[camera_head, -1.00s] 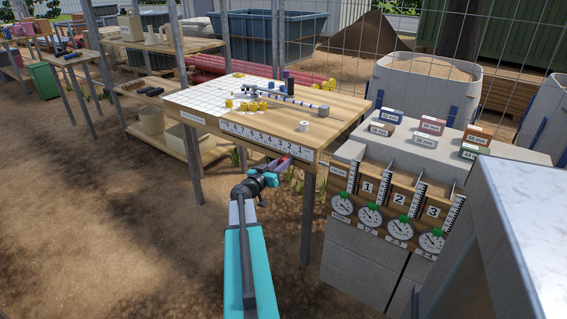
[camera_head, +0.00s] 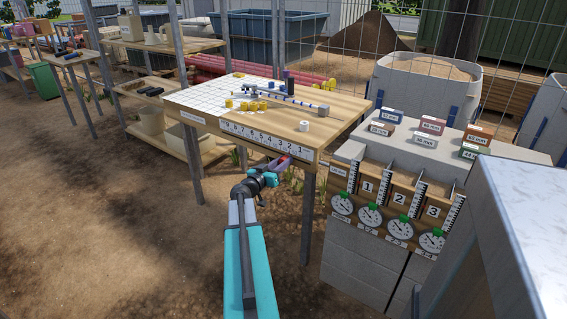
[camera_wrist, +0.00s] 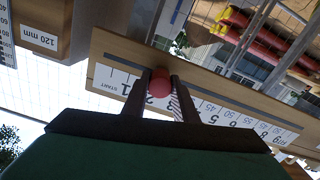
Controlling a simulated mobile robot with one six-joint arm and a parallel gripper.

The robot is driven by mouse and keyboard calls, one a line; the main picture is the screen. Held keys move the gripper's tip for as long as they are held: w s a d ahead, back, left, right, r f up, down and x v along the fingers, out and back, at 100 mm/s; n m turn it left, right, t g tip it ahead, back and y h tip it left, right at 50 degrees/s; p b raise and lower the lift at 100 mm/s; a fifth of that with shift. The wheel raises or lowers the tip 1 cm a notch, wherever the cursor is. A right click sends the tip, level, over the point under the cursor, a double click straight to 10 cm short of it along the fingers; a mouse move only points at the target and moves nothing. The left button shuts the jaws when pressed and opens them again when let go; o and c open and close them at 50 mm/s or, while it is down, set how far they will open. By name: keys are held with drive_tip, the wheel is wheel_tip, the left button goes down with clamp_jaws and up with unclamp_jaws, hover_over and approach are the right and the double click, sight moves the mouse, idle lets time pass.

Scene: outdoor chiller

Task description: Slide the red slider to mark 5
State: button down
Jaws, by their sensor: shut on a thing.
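The red slider (camera_wrist: 160,78) shows in the wrist view as a round red knob at a dark slot. My gripper (camera_wrist: 159,82) is shut on the slider, one dark finger on each side. The knob is near mark 2; the fingers cover the marks just past it, so the exact reading is hidden. Mark 5 (camera_wrist: 231,122) is to the right of the fingers in the wrist view. In the head view my gripper (camera_head: 281,163) is at the right part of the strip (camera_head: 262,139).
A block stand with numbered dials (camera_head: 370,215) is to the right. The space in front of the strip to the left is clear.

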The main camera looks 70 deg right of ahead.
drive_tip(key=w+d+b, duration=0.1)
drive_tip(key=w+b, duration=0.1)
drive_tip(key=w, duration=0.2)
drive_tip(key=w+d+b, duration=0.1)
drive_tip(key=w+b, duration=0.2)
drive_tip(key=w, duration=0.1)
drive_tip(key=w+d+b, duration=0.1)
drive_tip(key=w+b, duration=0.2)
drive_tip(key=w, duration=0.1)
drive_tip(key=shift+w+d+f, duration=0.1)
drive_tip(key=shift+w+d, duration=0.15)
drive_tip(key=shift+w, duration=0.05)
drive_tip(key=shift+w+d, duration=0.15)
drive_tip(key=shift+w, duration=0.55)
drive_tip(key=c, duration=1.4)
unclamp_jaws()
drive_tip(key=v, duration=1.4)
